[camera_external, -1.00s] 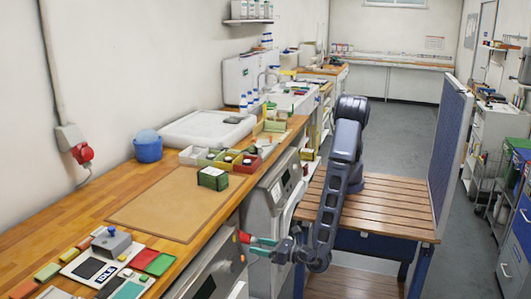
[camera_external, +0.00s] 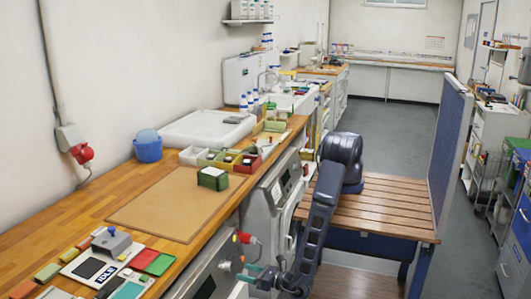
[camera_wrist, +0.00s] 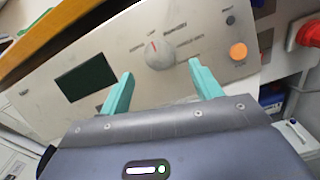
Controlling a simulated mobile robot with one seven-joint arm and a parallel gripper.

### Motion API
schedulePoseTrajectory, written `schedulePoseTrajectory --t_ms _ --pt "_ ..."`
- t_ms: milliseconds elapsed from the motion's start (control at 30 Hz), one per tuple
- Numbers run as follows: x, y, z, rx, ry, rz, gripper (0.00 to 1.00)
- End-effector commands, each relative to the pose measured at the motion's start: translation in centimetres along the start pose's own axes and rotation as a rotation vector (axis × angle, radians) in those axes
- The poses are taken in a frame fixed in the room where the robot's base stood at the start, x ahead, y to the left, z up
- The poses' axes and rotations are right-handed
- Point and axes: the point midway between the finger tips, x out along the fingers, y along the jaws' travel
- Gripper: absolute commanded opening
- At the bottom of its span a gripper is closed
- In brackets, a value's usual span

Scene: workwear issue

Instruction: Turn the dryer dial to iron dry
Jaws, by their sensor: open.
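The dryer dial (camera_wrist: 160,55) is a round grey knob on the pale control panel in the wrist view. Its red mark points up and slightly left in the picture. Small printed labels ring it, too small to read surely. My gripper (camera_wrist: 160,69) is open, with one teal finger to the lower left of the dial and the other to its lower right. The fingers appear short of the dial, with nothing between them. In the external view my gripper (camera_external: 249,274) is low in front of the dryer panel (camera_external: 200,274); the dial is hard to make out there.
The panel has a dark display (camera_wrist: 86,76) left of the dial and an orange button (camera_wrist: 238,51) right of it. A red knob (camera_wrist: 310,33) sticks out farther right. The wooden worktop (camera_external: 95,212) runs above the machines. A slatted bench (camera_external: 385,210) stands behind my arm.

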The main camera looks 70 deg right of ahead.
Motion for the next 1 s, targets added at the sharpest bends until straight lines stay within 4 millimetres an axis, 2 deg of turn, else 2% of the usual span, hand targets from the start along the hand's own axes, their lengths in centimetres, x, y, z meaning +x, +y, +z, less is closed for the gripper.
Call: schedulePoseTrajectory --t_ms 100,333,500,767,900,1000 --pt "2.0 0.0 0.0 0.000 -0.001 -0.002 0.64" --pt "4.6 0.0 0.0 0.000 0.000 -0.001 0.64" --pt "5.3 0.0 0.0 0.000 -0.001 0.000 0.64" --pt "5.3 0.0 0.0 0.000 0.000 0.000 0.64" --pt "5.3 0.0 0.0 0.000 0.000 0.000 0.36" --pt "5.3 0.0 0.0 0.000 0.000 0.000 0.19"
